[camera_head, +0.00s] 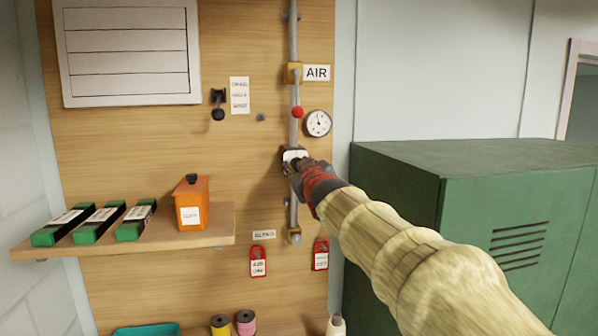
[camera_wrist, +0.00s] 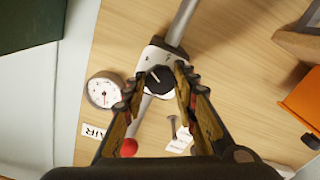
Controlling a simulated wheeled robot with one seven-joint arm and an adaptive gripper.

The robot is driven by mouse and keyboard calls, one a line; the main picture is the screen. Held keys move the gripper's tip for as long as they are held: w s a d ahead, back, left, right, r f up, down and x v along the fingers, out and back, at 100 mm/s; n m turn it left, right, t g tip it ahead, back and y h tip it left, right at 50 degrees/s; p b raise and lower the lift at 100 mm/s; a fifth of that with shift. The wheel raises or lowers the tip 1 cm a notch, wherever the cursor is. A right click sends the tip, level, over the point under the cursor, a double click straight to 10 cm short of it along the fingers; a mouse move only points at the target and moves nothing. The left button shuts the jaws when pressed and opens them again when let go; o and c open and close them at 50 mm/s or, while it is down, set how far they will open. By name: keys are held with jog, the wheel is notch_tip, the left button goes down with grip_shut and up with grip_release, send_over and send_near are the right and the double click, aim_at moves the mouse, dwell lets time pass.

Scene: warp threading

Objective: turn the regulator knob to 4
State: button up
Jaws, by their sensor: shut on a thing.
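The regulator knob (camera_wrist: 157,84) is a dark round knob with a white pointer line, on a white-faced regulator body (camera_wrist: 166,58). The pointer slants toward the upper left in the wrist view; the dial marks are too small to read surely. My gripper (camera_wrist: 161,76) has one finger on each side of the knob and is shut on it. In the head view my gripper (camera_head: 299,165) reaches the regulator (camera_head: 293,154) on the vertical pipe and hides most of the knob. A round white pressure gauge (camera_head: 318,123) is just above right; it also shows in the wrist view (camera_wrist: 104,91).
A red-ended valve lever (camera_head: 297,112) and AIR sign (camera_head: 317,73) are above the regulator. Red tags (camera_head: 258,262) hang below. A shelf (camera_head: 222,229) with an orange box (camera_head: 192,205) is left, a green cabinet (camera_head: 400,185) right.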

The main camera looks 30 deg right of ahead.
dwell(0.4)
jog(key=o, duration=1.2)
jog(key=shift+c, duration=0.2)
jog(key=v, duration=1.2)
